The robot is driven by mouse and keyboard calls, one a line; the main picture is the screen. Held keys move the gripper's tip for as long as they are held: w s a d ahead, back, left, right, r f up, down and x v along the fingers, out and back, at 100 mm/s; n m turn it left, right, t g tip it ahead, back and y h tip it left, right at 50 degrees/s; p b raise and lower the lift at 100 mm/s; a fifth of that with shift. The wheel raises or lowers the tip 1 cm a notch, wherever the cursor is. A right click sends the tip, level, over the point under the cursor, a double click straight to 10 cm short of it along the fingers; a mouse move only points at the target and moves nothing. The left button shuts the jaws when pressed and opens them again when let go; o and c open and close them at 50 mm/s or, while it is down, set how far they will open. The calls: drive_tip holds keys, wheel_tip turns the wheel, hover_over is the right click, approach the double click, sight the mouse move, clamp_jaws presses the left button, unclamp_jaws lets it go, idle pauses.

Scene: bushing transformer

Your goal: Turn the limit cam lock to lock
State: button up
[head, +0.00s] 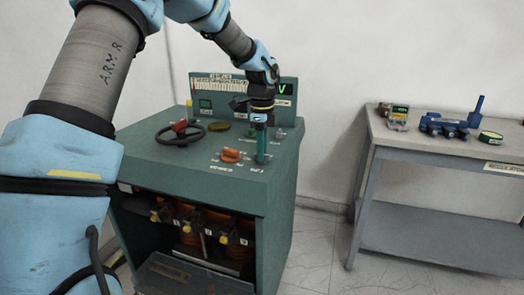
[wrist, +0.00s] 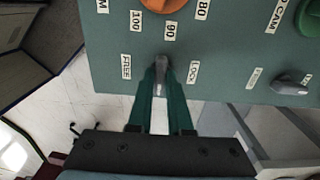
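The limit cam lock (wrist: 161,68) is a small grey lever on the teal panel top, between a FREE label on its left and a LOCK label on its right in the wrist view. It points roughly straight along the fingers, between the two labels. My gripper (wrist: 161,84) has its two green fingers on either side of the lever, and the lever fills the gap at the tips. In the head view my gripper (head: 261,158) reaches down to the front right of the cabinet top, and its fingers hide the lever.
An orange knob (head: 231,155) stands just left of my gripper. A black handwheel (head: 181,133) is at the cabinet's left. The wrist view shows a green knob (wrist: 310,17) and another grey lever (wrist: 290,86) at right. A grey table (head: 440,148) holding parts stands apart at right.

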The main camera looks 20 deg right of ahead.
clamp_jaws()
drive_tip(key=shift+n, duration=0.4)
drive_tip(key=n, duration=0.2)
drive_tip(key=shift+r+n+p, duration=0.1)
drive_tip(key=shift+n+p, duration=0.2)
drive_tip(key=shift+n, duration=0.1)
drive_tip(key=n, duration=1)
drive_tip(key=shift+p, duration=0.35)
drive_tip(key=shift+n, duration=2.2)
drive_tip(key=o, duration=0.5)
unclamp_jaws()
